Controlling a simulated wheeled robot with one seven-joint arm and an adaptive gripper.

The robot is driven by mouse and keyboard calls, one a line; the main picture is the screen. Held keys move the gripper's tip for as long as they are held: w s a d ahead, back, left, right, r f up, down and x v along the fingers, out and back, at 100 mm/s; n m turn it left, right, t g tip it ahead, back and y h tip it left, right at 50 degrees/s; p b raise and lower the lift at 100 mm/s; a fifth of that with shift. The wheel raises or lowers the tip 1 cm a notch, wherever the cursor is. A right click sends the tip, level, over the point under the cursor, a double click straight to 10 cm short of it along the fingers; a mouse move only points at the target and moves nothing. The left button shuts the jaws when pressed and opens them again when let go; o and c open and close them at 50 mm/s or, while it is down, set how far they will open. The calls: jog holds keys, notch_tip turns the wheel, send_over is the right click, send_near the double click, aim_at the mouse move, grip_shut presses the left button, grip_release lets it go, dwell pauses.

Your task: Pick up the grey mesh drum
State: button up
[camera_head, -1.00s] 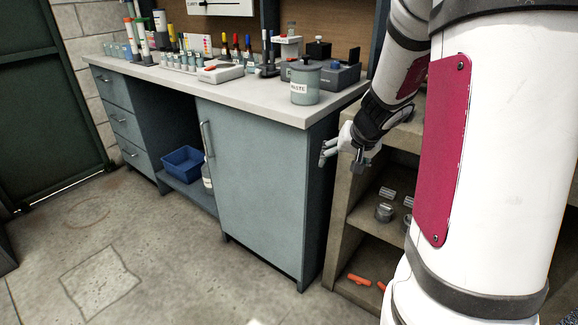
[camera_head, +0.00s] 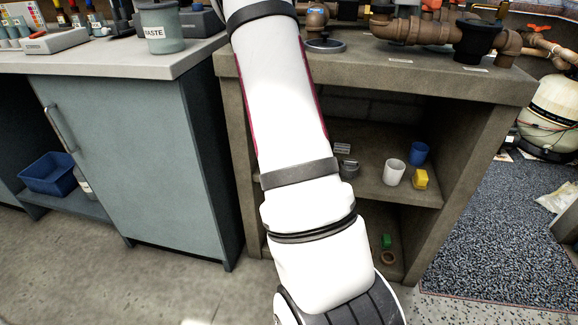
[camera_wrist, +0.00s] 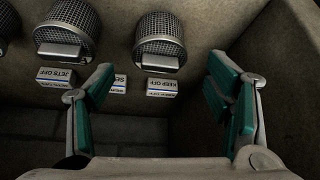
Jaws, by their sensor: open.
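Grey mesh drums show in the wrist view. One mesh drum (camera_wrist: 160,35) stands at the upper middle, between the lines of my two fingers. Another mesh drum (camera_wrist: 68,27) is to its left, and a third is cut off at the left edge. Each of the two full drums has a smooth light block at its near side. My gripper (camera_wrist: 160,72) is open, its green-padded fingers spread wide with nothing between the pads. The drums lie beyond the fingertips. In the head view my arm hides the gripper, and a grey round object (camera_head: 349,170) shows on the shelf.
Small labelled boxes (camera_wrist: 160,87) sit just before the drums. A concrete side wall (camera_wrist: 280,65) is close to my right finger. The shelf unit (camera_head: 455,160) also holds a white cup (camera_head: 394,172), blue cup (camera_head: 418,152) and yellow block (camera_head: 420,179). Pipework (camera_head: 425,28) stands on top.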

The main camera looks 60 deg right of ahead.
jog(key=shift+s+a+b+x, duration=0.1)
jog(key=shift+b+x, duration=0.4)
jog(key=shift+x, duration=0.95)
jog(key=shift+s+a+b+x, duration=0.15)
jog(key=shift+b+x, duration=0.35)
jog(key=shift+x, duration=0.95)
jog(key=shift+f, duration=0.15)
jog(key=shift+c, duration=0.4)
jog(key=c, duration=1.2)
